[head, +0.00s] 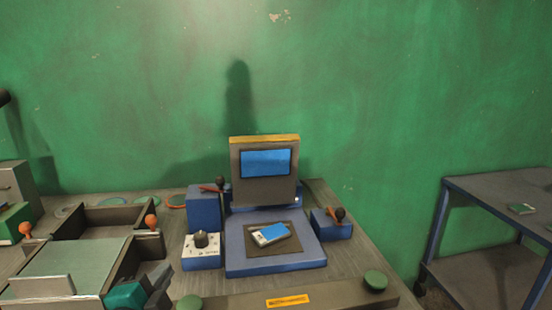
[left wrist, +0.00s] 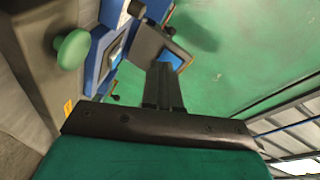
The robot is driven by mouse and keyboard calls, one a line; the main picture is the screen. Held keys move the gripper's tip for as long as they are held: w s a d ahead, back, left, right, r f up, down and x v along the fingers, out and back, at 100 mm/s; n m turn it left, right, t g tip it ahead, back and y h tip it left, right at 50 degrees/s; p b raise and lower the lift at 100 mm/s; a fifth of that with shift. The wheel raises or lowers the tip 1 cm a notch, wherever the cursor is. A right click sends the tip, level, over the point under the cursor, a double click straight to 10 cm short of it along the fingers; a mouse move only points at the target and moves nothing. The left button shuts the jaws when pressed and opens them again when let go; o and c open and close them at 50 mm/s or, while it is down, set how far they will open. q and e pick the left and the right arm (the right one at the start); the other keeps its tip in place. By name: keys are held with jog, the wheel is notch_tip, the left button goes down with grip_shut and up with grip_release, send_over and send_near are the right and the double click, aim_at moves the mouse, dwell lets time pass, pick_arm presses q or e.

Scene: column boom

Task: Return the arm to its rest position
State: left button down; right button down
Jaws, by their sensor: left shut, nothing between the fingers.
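My left gripper (head: 159,280) is low in the head view, left of centre, in front of the open-topped box with the green panel. Its teal body and dark fingers show there. In the left wrist view its dark fingers (left wrist: 163,85) lie together, shut with nothing between them. The rest of my left arm is out of the head view. My right gripper is not in view.
A blue station with a screen (head: 265,163) stands on the workbench (head: 335,290), with a blue-faced device (head: 270,234) on its pad. A knob box (head: 202,250) and green knobs (head: 375,280) are near. A blue-framed cart (head: 485,187) stands right, beyond a floor gap.

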pick_arm(q)
jog(key=s+f+n+g, duration=0.6)
jog(key=s+f+g, duration=0.15)
jog(key=s, duration=0.55)
jog(key=s+f+n+g, duration=0.6)
jog(key=s+f+n, duration=0.15)
jog(key=s, duration=0.45)
jog(key=w+d+f+m+t+h, duration=0.1)
jog(key=w+d+f+t, duration=0.1)
jog(key=w+f+t, duration=0.5)
jog(key=shift+w+d+f, duration=0.15)
jog(key=shift+d+f, duration=0.15)
jog(key=shift+f, duration=1.1)
jog(key=shift+t, duration=0.25)
